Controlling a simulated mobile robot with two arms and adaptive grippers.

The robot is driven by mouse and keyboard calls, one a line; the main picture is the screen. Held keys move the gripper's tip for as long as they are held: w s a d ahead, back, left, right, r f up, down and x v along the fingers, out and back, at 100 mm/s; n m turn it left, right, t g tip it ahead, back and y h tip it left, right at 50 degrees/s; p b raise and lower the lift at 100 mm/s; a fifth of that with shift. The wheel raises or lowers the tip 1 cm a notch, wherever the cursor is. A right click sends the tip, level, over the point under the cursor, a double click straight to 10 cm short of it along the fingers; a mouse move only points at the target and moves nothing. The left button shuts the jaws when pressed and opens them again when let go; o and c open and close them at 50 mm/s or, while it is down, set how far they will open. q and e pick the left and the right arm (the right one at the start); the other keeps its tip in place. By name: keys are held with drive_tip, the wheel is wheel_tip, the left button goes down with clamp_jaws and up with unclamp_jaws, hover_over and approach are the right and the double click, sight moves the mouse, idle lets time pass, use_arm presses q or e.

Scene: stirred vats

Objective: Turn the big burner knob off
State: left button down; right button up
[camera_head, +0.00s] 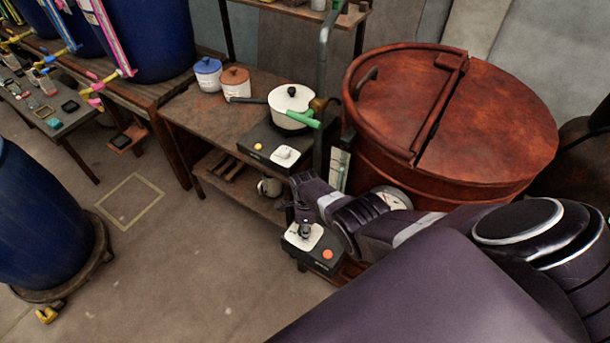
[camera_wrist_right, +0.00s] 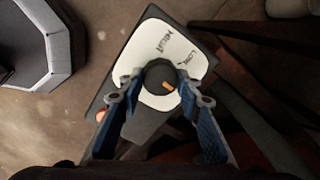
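The big burner's control box (camera_head: 327,262) is dark, with a white plate (camera_head: 295,240) and an orange button, low in front of the red vat. In the right wrist view, its round black knob (camera_wrist_right: 154,72) has an orange mark pointing right and slightly down. The white plate (camera_wrist_right: 150,38) carries the words "MELT" and "LOW", off the mark's direction. My right gripper (camera_wrist_right: 160,80) has its fingers on either side of the knob, apparently closed against it. In the head view, the right gripper (camera_head: 304,228) hides the knob. My left gripper is not in view.
The red lidded vat (camera_head: 480,110) stands close behind my right arm. A white pot (camera_head: 290,98) sits on a smaller burner with its own white knob (camera_head: 285,155) on the wooden bench (camera_head: 185,110). Blue barrels stand at left.

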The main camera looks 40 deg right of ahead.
drive_tip(key=o, duration=0.4)
drive_tip(key=shift+d, duration=0.1)
drive_tip(key=shift+o, duration=0.2)
drive_tip(key=shift+r, duration=0.85)
wheel_tip(320, 180, up, 10)
drive_tip(key=shift+s+r, duration=0.15)
drive_tip(key=shift+s, duration=0.1)
